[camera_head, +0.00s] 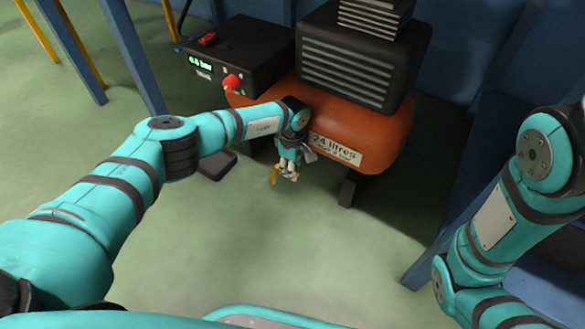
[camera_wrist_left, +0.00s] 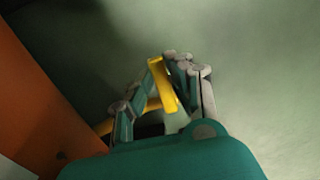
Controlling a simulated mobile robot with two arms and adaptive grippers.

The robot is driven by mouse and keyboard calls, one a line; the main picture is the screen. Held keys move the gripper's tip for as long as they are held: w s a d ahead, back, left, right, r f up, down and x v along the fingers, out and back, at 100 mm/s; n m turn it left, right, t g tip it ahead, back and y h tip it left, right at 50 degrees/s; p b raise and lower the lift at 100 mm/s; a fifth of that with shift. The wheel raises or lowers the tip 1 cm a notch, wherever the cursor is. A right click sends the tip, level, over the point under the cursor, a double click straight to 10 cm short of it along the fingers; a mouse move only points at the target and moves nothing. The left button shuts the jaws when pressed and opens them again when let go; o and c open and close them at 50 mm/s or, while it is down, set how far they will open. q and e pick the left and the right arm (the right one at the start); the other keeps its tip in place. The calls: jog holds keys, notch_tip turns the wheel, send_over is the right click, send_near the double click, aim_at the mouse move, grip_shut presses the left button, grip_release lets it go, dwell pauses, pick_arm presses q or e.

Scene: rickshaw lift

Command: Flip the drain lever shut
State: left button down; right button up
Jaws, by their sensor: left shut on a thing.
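The drain lever is a small yellow piece (camera_head: 273,176) low at the front of the orange compressor tank (camera_head: 395,140). In the left wrist view the yellow lever (camera_wrist_left: 162,86) shows between the fingers, with part of it running down to the left. My left gripper (camera_head: 288,172) points down beside the tank's underside and is shut on the lever. It also shows in the left wrist view (camera_wrist_left: 150,92). The lever's pivot and valve body are hidden by the gripper. My right arm is at the right, with its gripper outside the view.
A black control box (camera_head: 240,55) with a green display reading about 0.6 bar, a red switch and a red knob (camera_head: 231,82) stands behind my left arm. The tank has a black foot (camera_head: 347,190). Blue frame posts (camera_head: 132,55) stand at the left. The green floor in front is clear.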

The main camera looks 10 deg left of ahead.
pick_arm(q)
jog(key=c, duration=1.2)
grip_release()
jog(key=shift+c, duration=0.2)
